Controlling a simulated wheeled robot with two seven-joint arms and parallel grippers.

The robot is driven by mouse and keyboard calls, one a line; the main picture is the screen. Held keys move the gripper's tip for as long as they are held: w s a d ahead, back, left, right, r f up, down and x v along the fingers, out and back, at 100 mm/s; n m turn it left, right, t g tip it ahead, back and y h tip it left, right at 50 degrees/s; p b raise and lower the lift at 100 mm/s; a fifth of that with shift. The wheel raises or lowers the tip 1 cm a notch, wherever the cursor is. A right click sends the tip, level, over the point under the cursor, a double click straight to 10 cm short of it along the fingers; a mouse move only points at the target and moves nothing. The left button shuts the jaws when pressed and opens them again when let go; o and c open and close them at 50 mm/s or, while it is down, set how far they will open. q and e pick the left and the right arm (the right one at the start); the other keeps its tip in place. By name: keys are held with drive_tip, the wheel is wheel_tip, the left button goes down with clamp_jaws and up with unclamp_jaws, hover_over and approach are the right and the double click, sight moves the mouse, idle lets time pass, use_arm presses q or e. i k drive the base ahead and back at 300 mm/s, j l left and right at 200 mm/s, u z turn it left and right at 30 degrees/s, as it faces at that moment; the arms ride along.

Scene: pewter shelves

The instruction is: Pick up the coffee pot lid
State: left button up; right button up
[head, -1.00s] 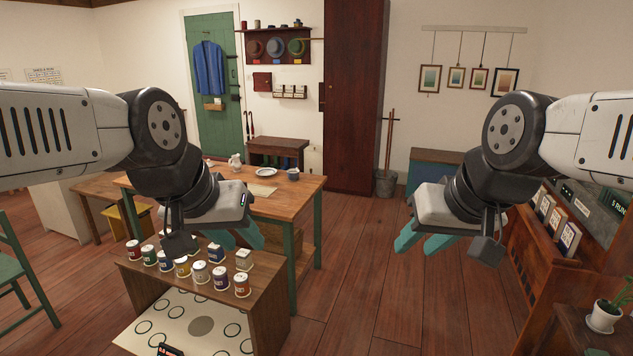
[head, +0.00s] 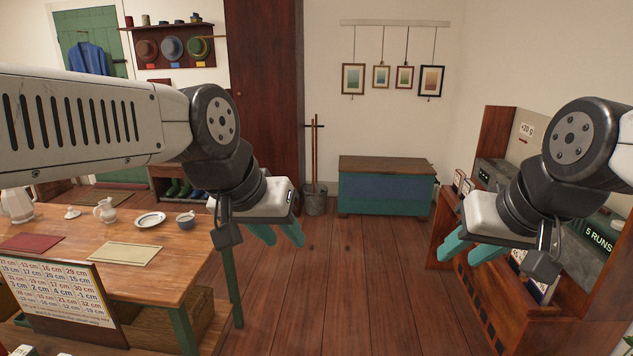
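A small white lid with a knob (head: 72,213) lies on the wooden table at the left, just right of a white coffee pot (head: 17,205) cut by the picture's left edge. It looks like the coffee pot lid. My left gripper (head: 277,236) is open and empty, hanging over the floor right of the table, well apart from the lid. My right gripper (head: 471,248) is open and empty, farther right, in front of the wooden cabinet.
The table (head: 185,255) also holds a white jug (head: 105,211), a plate (head: 150,219), a small bowl (head: 186,219) and two mats. A number board (head: 60,297) stands at its front. A cabinet (head: 497,285) stands right. A chest (head: 386,188) stands behind open floor.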

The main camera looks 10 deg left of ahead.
sight(73, 214)
drive_tip(key=i+u, duration=0.15)
drive_tip(key=i, duration=0.9)
drive_tip(key=i+l+u, duration=0.1)
drive_tip(key=i, duration=0.95)
drive_tip(key=i+u, duration=0.15)
drive_tip(key=i, duration=0.8)
drive_tip(key=i+l+u, duration=0.1)
drive_tip(key=i, duration=0.85)
drive_tip(key=i+j+u, duration=0.1)
drive_tip(key=i+u, duration=0.75)
drive_tip(key=u, duration=0.15)
drive_tip(key=i+l+u, duration=0.25)
drive_tip(key=i+u, duration=0.2)
drive_tip(key=i+j+u, duration=0.2)
drive_tip(key=i+u, duration=0.65)
drive_tip(key=i+l+u, duration=0.1)
drive_tip(key=i+u, duration=0.3)
drive_tip(key=i, duration=0.2)
drive_tip(key=i+u, duration=0.25)
drive_tip(key=u, duration=0.15)
drive_tip(key=i+u, duration=0.25)
drive_tip(key=u, duration=0.15)
drive_tip(key=i+l+u, duration=0.15)
drive_tip(key=u, duration=0.25)
drive_tip(key=i+u, duration=0.35)
drive_tip(key=i+l+u, duration=0.1)
drive_tip(key=u, duration=0.3)
drive_tip(key=i+l+u, duration=0.15)
drive_tip(key=u, duration=0.2)
drive_tip(key=i, duration=0.05)
